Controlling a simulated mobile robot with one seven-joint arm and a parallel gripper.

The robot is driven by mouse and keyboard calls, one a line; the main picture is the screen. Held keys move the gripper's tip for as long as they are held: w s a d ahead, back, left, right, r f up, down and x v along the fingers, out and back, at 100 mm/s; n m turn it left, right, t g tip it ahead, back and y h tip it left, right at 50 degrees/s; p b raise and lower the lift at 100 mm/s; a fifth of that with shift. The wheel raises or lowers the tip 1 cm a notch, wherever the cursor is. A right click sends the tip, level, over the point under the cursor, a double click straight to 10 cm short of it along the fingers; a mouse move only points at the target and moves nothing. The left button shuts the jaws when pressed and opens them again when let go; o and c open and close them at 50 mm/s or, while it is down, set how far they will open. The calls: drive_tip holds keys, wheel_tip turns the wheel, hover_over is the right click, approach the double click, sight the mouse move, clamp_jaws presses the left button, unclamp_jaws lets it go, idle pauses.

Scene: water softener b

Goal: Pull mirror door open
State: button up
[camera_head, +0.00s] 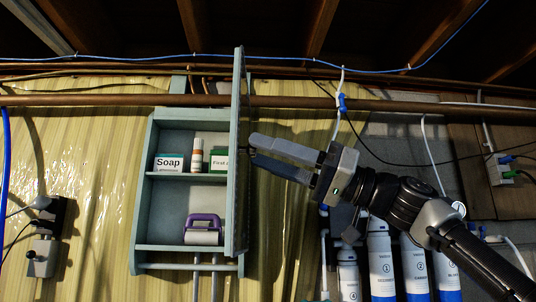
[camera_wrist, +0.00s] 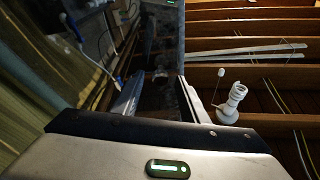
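The mirror door (camera_head: 239,190) of the pale blue-green wall cabinet (camera_head: 143,205) stands swung out, seen nearly edge-on at the cabinet's right side. The cabinet's interior is exposed. My gripper (camera_head: 254,149) comes from the right, its fingertips close to the door's right-hand face. I cannot tell whether they touch it. The two fingers are apart, with no object visible between them. In the wrist view my gripper (camera_wrist: 160,98) also shows a gap between its fingers. A dark panel with a grey edge fills the view beyond; it seems to be the mirror.
Cabinet shelves hold a soap box (camera_head: 168,162), a small bottle (camera_head: 197,155), a green-and-white box (camera_head: 219,160) and a purple-handled item (camera_head: 202,229). Copper pipes (camera_head: 150,100) run above. White filter canisters (camera_head: 382,262) stand below my arm. A lamp (camera_wrist: 232,103) hangs near the joists.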

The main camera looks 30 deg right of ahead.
drive_tip(key=v, duration=1.7)
drive_tip(key=shift+d+p, duration=0.2)
drive_tip(key=shift+p, duration=0.1)
drive_tip(key=shift+s, duration=0.15)
